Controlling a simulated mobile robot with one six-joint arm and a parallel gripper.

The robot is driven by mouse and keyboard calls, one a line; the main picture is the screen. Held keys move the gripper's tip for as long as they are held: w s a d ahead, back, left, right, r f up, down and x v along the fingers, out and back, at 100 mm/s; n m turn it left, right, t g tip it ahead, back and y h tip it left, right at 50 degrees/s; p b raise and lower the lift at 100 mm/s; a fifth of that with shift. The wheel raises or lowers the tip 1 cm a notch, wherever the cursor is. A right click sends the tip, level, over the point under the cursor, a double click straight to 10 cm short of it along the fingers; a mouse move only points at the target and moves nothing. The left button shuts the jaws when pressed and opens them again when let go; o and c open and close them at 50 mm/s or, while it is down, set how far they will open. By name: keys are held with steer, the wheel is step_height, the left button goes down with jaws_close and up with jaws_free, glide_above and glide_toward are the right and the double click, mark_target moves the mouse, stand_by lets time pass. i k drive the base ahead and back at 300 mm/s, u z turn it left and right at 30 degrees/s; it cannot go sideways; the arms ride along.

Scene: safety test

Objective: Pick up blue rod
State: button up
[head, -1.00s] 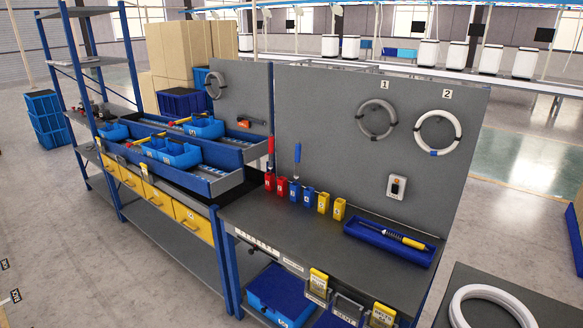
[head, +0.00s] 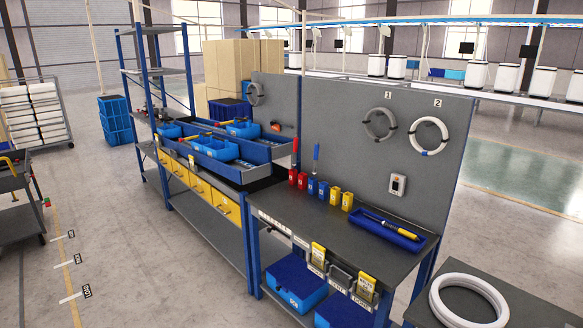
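My gripper is not in view.
A blue tray (head: 382,236) with a yellow-and-black tool lies on the bench's right. A grey pegboard (head: 350,135) rises behind. Blue bins (head: 222,149) fill the shelf at left. A table with white rings (head: 468,303) stands front right.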

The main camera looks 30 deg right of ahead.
mark_target(316, 154)
steer(key=u, duration=0.05)
steer(key=k, duration=0.45)
steer(key=u, duration=0.5)
steer(key=i, duration=1.8)
steer(key=z, duration=0.85)
steer(key=i, duration=0.95)
steer(key=z, duration=0.55)
